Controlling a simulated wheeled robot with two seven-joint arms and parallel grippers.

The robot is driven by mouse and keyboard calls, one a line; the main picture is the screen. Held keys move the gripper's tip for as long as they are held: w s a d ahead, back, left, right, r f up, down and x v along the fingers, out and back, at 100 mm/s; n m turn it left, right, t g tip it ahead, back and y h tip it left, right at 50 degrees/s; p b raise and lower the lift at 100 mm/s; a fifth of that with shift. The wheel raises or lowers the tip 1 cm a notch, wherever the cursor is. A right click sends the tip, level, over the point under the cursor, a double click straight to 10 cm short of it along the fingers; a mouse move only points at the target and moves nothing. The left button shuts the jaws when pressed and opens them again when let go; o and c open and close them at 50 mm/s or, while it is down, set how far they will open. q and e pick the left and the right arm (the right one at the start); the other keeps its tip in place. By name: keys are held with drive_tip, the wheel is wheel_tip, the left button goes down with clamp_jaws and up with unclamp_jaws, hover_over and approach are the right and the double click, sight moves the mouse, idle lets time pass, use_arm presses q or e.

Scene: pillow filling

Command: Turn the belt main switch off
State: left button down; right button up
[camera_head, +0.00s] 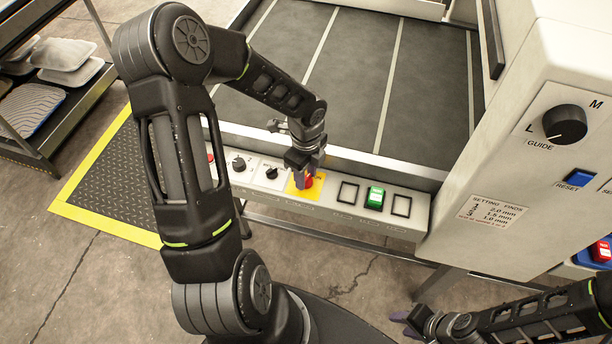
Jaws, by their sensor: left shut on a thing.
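The belt main switch is a red knob (309,181) on a yellow plate (313,194), set in the pale control strip along the belt's front edge. My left gripper (304,180) reaches down to it from above and is shut on the red knob. Its fingers hide part of the knob, so the way the knob points cannot be read. My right gripper (402,318) is low at the lower right, away from the strip. Whether its fingers are apart is too small to tell.
A green button (375,197) sits right of the switch, black knobs (239,164) left of it. The dark belt (345,75) lies behind. A white machine housing (530,160) with a guide dial (565,123) stands at right, a shelf rack (50,100) at left.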

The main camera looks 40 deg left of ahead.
use_arm(q)
drive_tip(key=n+b, duration=0.1)
drive_tip(key=n, duration=0.2)
drive_tip(key=shift+f+n+b, duration=0.1)
drive_tip(key=shift+n+b, duration=0.25)
drive_tip(key=shift+n, duration=0.05)
drive_tip(key=n+b, duration=0.2)
drive_tip(key=n, duration=0.1)
drive_tip(key=shift+n, duration=0.3)
drive_tip(key=n+b, duration=0.1)
drive_tip(key=n, duration=0.2)
drive_tip(key=shift+n+b, duration=0.6)
drive_tip(key=shift+n, duration=0.6)
drive_tip(key=c, duration=0.9)
unclamp_jaws()
